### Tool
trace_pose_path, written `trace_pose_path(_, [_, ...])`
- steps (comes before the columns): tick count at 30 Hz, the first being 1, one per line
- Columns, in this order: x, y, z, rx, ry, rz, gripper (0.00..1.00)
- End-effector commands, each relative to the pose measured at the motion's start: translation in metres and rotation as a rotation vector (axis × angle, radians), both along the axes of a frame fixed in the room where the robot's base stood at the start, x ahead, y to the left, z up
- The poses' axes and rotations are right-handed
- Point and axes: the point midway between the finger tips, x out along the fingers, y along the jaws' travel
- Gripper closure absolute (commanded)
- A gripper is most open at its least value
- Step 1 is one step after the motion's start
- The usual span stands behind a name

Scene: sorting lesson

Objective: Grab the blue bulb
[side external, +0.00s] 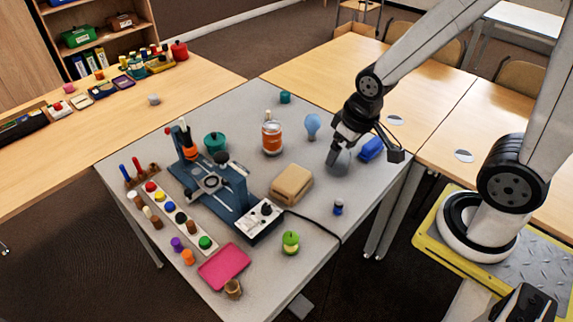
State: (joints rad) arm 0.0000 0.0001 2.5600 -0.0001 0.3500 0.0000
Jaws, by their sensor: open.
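The blue bulb (312,124) is pale blue and stands on the grey table towards its back right, round end up. My gripper (333,158) is open and points down, to the right of the bulb and nearer the camera. A grey rounded object (341,163) is right at the fingertips, partly behind them. I cannot tell whether the fingers touch it. The bulb is apart from the gripper and in plain view.
A blue block (371,148) lies just right of my gripper. An orange jar (272,137) stands left of the bulb, and a tan block (291,184) lies in front. A blue machine (205,185) fills the left middle. A black cable crosses the front right.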

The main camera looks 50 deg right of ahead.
Motion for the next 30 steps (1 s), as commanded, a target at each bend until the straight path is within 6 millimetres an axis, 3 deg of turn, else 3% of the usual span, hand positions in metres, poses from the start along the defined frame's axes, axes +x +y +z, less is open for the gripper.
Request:
trace_pose_path(5, [0.003, -0.001, 0.000, -0.002, -0.006, 0.001, 0.00])
trace_pose_path(11, [0.025, -0.012, -0.004, -0.024, -0.048, 0.013, 0.00])
trace_pose_path(17, [0.071, -0.037, -0.013, -0.070, -0.141, 0.042, 0.00])
trace_pose_path(30, [0.175, -0.114, -0.051, -0.182, -0.389, 0.151, 0.00])
